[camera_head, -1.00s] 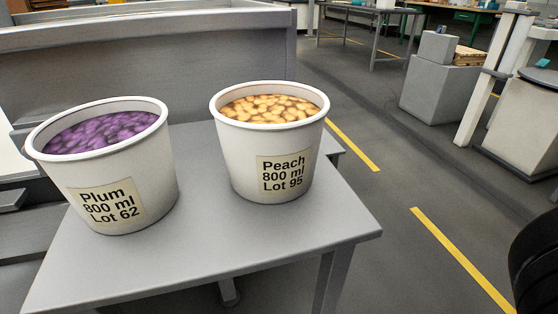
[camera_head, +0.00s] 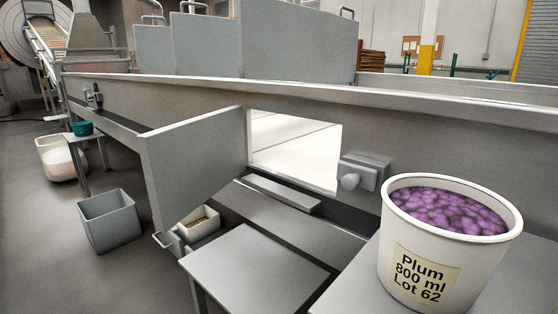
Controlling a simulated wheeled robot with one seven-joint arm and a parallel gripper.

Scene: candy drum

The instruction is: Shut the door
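The grey door (camera_head: 195,165) stands open, swung outward from the long grey machine wall. Its hinge side is at the left edge of a bright rectangular opening (camera_head: 293,152). A small bar handle (camera_head: 165,240) shows at the door's lower outer corner. My gripper is not in view.
A white Plum bucket (camera_head: 428,278) of purple candy stands on a grey table (camera_head: 527,262) at right. A lower grey table (camera_head: 255,275) stands before the opening. A grey bin (camera_head: 109,219) sits on the floor at left, with open floor around it.

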